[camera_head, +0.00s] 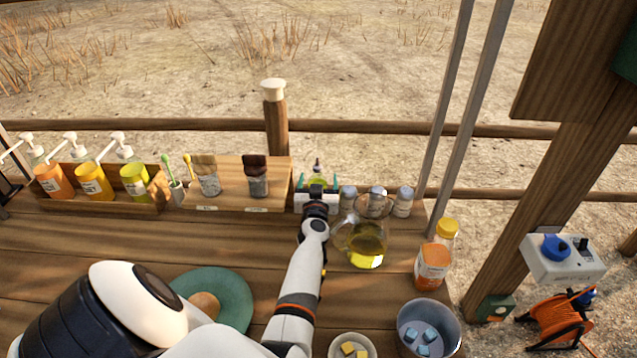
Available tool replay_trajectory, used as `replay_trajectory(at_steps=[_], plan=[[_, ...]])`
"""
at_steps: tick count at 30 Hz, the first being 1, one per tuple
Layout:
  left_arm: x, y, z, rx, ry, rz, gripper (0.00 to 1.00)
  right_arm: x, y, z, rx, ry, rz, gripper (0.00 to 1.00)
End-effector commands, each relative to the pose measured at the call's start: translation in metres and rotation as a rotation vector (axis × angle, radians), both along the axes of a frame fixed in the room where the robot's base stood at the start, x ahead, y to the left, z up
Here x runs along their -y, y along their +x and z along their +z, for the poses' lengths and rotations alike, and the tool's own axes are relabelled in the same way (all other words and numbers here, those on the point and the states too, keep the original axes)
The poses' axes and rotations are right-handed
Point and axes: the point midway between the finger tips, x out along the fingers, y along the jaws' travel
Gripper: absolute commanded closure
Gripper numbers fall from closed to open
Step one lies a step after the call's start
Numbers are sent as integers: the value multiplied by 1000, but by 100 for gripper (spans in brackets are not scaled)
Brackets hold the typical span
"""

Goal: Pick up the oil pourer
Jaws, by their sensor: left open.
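The oil pourer (317,182), a small bottle of yellow-green liquid with a dark narrow spout, stands at the back of the wooden counter. My left gripper (318,181) is open, with one teal finger on each side of the bottle as seen from above. I cannot tell whether the fingers touch it. The gripper's white body and wrist hide the bottle's lower part. My right gripper is not in view.
A glass jug of yellow oil (366,246) stands close right of my left forearm, with several capped shakers (403,202) behind it. An orange bottle (433,262) and a grey bowl (429,327) stand farther right. Brushes (257,182) and pump bottles (94,183) line the back left.

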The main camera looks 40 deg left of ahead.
Motion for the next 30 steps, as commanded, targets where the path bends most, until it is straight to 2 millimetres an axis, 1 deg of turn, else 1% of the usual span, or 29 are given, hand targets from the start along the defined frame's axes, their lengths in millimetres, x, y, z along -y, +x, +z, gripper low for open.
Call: replay_trajectory(at_steps=[1,3,10,17,18,20,21,30], plan=[[-4,4,-1,2,1,1,25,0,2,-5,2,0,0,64],[-7,8,-1,0,0,0,25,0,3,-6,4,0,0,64],[-7,8,0,-1,0,-1,25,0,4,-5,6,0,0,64],[-7,8,0,-1,1,-1,62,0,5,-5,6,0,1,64],[-7,8,0,-1,1,-1,69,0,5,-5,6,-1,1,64],[-7,8,0,-1,1,-1,79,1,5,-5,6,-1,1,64],[-7,8,2,1,2,0,82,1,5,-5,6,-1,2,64],[-7,8,4,0,1,0,82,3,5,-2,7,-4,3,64]])
